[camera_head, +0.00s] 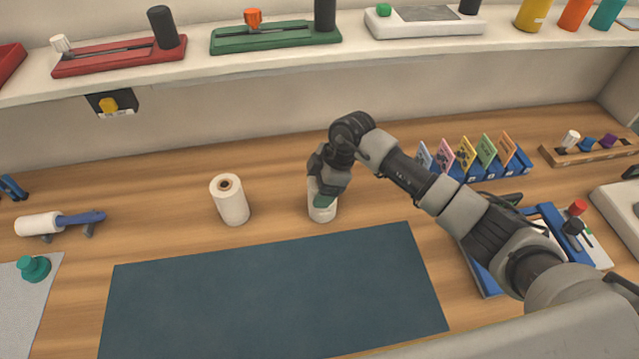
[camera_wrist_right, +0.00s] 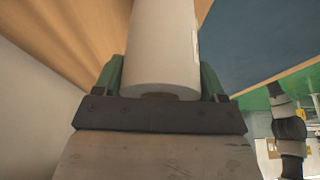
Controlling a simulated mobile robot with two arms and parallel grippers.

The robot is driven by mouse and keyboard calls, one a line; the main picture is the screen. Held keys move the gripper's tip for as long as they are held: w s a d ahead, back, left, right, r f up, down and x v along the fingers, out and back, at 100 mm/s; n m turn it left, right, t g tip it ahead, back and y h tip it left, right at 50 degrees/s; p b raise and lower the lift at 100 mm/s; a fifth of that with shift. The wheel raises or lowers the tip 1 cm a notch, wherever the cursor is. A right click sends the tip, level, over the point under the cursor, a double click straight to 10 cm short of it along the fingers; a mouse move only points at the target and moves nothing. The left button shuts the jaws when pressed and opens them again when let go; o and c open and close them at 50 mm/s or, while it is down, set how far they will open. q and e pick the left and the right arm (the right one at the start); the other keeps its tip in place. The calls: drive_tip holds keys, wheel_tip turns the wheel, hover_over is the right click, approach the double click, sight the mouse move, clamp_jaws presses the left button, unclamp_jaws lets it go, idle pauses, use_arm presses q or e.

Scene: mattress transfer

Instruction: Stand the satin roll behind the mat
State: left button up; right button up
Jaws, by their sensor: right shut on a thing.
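The dark blue mat (camera_head: 275,295) lies flat on the wooden table. My right gripper (camera_head: 322,196) is just behind its back edge, shut on a white roll (camera_head: 323,213). The roll looks upright, with its lower end at or close to the tabletop; its upper part is hidden by the gripper. In the right wrist view the same roll (camera_wrist_right: 163,45) sits between the green fingertips (camera_wrist_right: 160,84). A second white roll (camera_head: 230,201) with a brown core stands upright to the left, also behind the mat. I cannot tell by look which is satin. My left gripper is not in view.
A roller with a blue handle (camera_head: 78,219) lies at the left, near a grey sheet with a teal knob (camera_head: 33,268). Coloured cards in a blue rack (camera_head: 475,165) stand right of my arm. A shelf (camera_head: 330,66) with sealers runs above the back. Table between the two rolls is clear.

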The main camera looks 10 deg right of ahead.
drive_tip(key=shift+f, duration=0.1)
drive_tip(key=o, duration=1.1)
use_arm(q)
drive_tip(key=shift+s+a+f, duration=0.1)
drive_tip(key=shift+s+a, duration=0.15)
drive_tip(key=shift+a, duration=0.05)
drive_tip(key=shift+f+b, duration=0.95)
drive_tip(key=shift+b, duration=0.1)
use_arm(e)
drive_tip(key=v, duration=1.2)
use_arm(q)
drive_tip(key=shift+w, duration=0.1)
